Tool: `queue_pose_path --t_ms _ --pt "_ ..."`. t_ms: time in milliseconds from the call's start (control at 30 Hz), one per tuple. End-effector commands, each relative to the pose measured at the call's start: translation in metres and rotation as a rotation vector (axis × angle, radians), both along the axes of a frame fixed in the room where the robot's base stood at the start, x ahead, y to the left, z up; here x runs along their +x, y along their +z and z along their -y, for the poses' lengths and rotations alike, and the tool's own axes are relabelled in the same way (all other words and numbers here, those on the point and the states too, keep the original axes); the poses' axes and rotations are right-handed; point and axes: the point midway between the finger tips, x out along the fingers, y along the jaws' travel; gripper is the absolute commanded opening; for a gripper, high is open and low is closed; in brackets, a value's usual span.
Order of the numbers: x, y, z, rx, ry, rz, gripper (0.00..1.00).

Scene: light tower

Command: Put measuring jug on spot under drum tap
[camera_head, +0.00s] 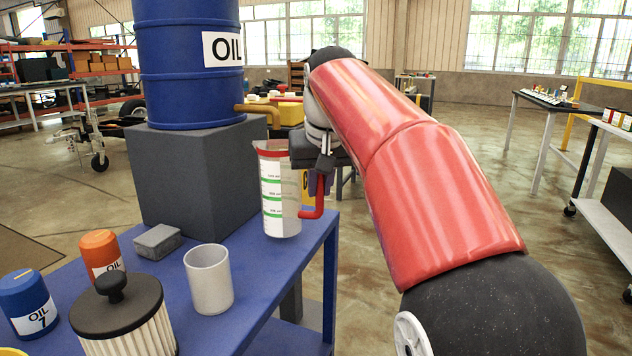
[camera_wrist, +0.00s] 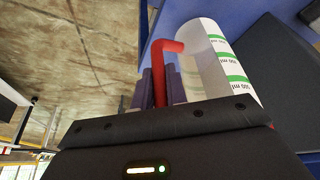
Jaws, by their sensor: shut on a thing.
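The measuring jug (camera_head: 279,190) is clear with a red rim, a red handle and a white and green scale. It is upright at the right end of the blue table, under the yellow tap (camera_head: 258,110) of the blue oil drum (camera_head: 190,60). My gripper (camera_head: 319,183) is shut on the red handle at the jug's right side. In the wrist view the jug (camera_wrist: 212,55) and handle (camera_wrist: 160,75) show beyond my gripper. I cannot tell whether the jug's base touches the table. No marked spot is visible under it.
The drum stands on a dark grey block (camera_head: 190,180). On the blue table (camera_head: 262,275) are a white cup (camera_head: 208,279), a grey block (camera_head: 158,241), an orange oil can (camera_head: 101,253), a blue oil can (camera_head: 28,302) and a filter (camera_head: 120,315). Open floor lies right of the table.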

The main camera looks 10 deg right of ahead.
Motion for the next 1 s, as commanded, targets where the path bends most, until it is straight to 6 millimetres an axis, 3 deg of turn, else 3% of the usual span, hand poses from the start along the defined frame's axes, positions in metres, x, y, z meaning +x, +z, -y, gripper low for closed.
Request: queue_pose_path --t_ms 200,300,667,700,800,1000 --pt "0.035 -0.003 0.001 -0.001 0.0 -0.003 0.0" --pt "0.032 -0.016 0.001 0.0 0.0 -0.001 0.0" --pt "0.032 -0.02 0.001 0.0 0.0 0.0 0.0" --pt "0.032 -0.019 0.001 -0.001 0.001 -0.001 0.19" --pt "0.032 -0.018 0.001 -0.001 0.001 -0.001 0.32" --pt "0.032 -0.018 0.001 -0.001 0.001 -0.001 0.36"
